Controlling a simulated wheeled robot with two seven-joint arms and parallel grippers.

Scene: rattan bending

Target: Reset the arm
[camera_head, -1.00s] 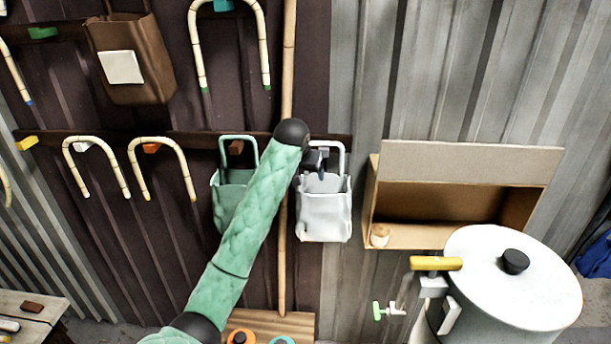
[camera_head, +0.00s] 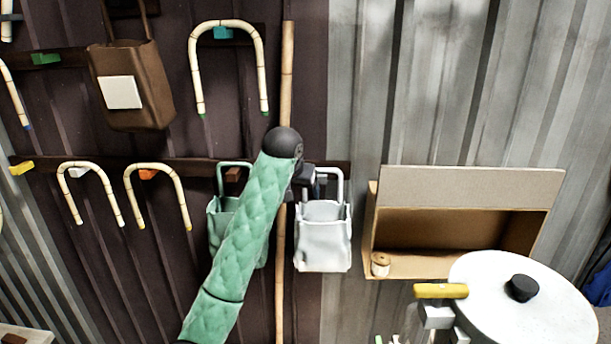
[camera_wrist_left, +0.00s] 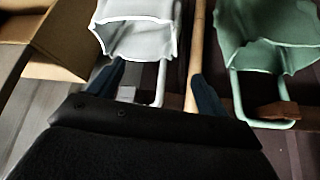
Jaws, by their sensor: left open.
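My left arm with its green quilted sleeve rises from the bottom of the head view. Its gripper (camera_head: 307,180) is mostly hidden behind the wrist, beside the handle of the white bag (camera_head: 322,240) hanging on the wall rail. In the left wrist view the two dark fingers (camera_wrist_left: 155,85) stand apart with nothing gripped between them. There the white bag (camera_wrist_left: 137,35) is at upper left and the green bag (camera_wrist_left: 265,40) at upper right, with the bamboo pole (camera_wrist_left: 194,60) between. My right gripper is not in view.
Bent rattan pieces (camera_head: 158,168) hang left on the rails. A brown bag (camera_head: 130,85) hangs above them. A cardboard box (camera_head: 470,185) with a spool (camera_head: 380,264) and a white lidded pot (camera_head: 530,310) are at right. The corrugated wall above the box is clear.

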